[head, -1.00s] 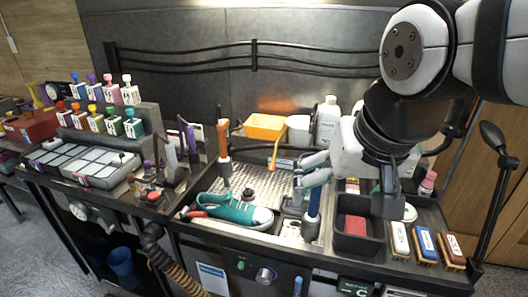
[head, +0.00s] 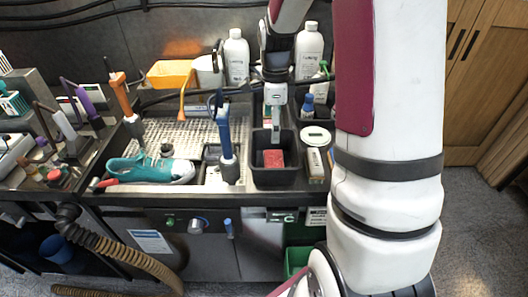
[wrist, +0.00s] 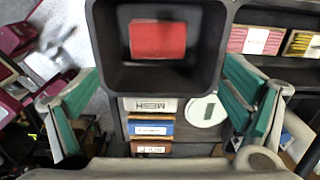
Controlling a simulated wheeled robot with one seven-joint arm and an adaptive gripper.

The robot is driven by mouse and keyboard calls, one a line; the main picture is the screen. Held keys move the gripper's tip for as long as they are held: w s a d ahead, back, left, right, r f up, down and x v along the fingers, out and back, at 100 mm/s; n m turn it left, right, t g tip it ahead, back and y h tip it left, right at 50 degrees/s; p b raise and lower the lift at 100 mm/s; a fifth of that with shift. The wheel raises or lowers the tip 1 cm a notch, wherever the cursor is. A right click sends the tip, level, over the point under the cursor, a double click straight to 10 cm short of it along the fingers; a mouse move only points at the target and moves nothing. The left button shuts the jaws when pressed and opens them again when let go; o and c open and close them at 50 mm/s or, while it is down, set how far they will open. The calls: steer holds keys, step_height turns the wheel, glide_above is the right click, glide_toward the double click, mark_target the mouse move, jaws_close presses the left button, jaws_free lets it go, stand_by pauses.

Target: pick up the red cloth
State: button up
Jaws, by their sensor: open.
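The red cloth (head: 273,159) is a small folded block inside a black open-topped bin (head: 274,179). In the wrist view the cloth (wrist: 158,39) lies on the floor of the bin (wrist: 158,78), clear of its walls. My gripper (head: 275,131) is above the bin, pointing down. In the wrist view my gripper (wrist: 162,72) is open, with one green-padded finger on each side of the bin picture. Nothing is between the fingers, and the cloth is apart from them. The exact height of the fingertips above the rim is hard to tell.
A blue-handled brush (head: 225,135) stands left of the bin. A teal sneaker (head: 150,168) lies on the perforated tray farther left.

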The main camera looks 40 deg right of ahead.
mark_target(274, 159)
step_height(274, 159, down, 9)
steer(key=shift+d+r+p, duration=0.1)
steer(key=shift+d+p, duration=0.05)
steer(key=shift+p, duration=0.35)
steer(key=f, duration=0.3)
steer(key=f+p, duration=0.1)
steer(key=shift+s+f, duration=0.2)
steer(key=shift+s, duration=0.05)
steer(key=shift+w+f, duration=0.1)
steer(key=shift+f, duration=0.35)
steer(key=c, duration=0.9)
